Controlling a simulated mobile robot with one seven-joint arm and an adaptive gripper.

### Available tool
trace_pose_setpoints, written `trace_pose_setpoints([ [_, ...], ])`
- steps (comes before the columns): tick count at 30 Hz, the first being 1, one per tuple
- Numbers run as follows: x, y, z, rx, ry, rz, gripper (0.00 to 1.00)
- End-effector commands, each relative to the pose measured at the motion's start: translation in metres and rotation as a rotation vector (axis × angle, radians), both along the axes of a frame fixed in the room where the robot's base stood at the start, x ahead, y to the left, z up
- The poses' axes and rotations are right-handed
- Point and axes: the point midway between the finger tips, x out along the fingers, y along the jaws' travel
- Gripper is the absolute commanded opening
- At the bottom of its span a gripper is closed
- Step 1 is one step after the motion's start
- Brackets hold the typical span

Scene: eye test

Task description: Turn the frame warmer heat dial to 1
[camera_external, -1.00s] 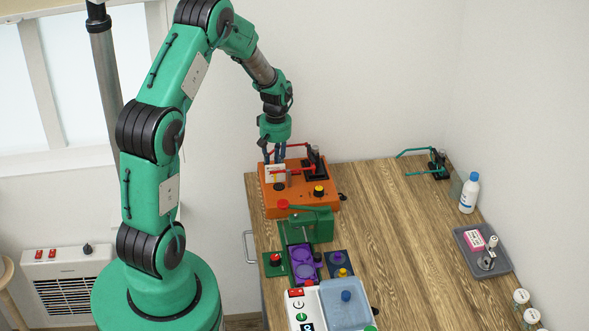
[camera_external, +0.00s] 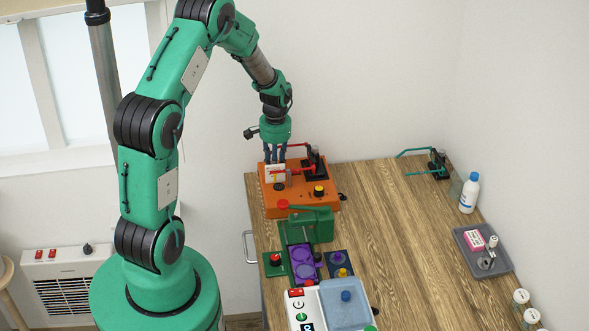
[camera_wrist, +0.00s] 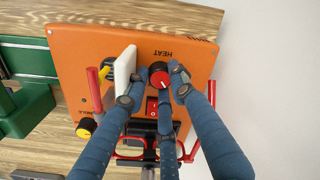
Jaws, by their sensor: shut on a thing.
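The frame warmer is an orange box (camera_external: 325,205); its top also fills much of the wrist view (camera_wrist: 75,50). The heat dial (camera_wrist: 158,76) is a black knob with a red top and a light pointer line, beside the upside-down word HEAT. I cannot read any numbers around it. My gripper (camera_wrist: 157,88) has its blue fingers closed around this dial, pointing down. In the external view my gripper (camera_external: 275,158) is over the box's back left part; a white upright plate (camera_external: 275,174) and the fingers hide the dial there.
The white plate (camera_wrist: 125,70) stands close beside the fingers. A black-and-yellow knob (camera_wrist: 86,127), a red rod (camera_wrist: 95,90) and a red switch (camera_wrist: 152,105) are near. A green press (camera_external: 315,225) stands in front of the box. The table's middle right is clear.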

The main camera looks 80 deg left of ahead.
Motion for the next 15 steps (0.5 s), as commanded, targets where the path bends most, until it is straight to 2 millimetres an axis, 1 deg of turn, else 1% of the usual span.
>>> trace_pose_setpoints([
  [6,-0.0003,0.0002,0.0003,0.000,0.000,-0.105,0.00],
  [15,-0.0002,0.0003,0.0001,0.001,-0.001,-0.150,0.00],
])
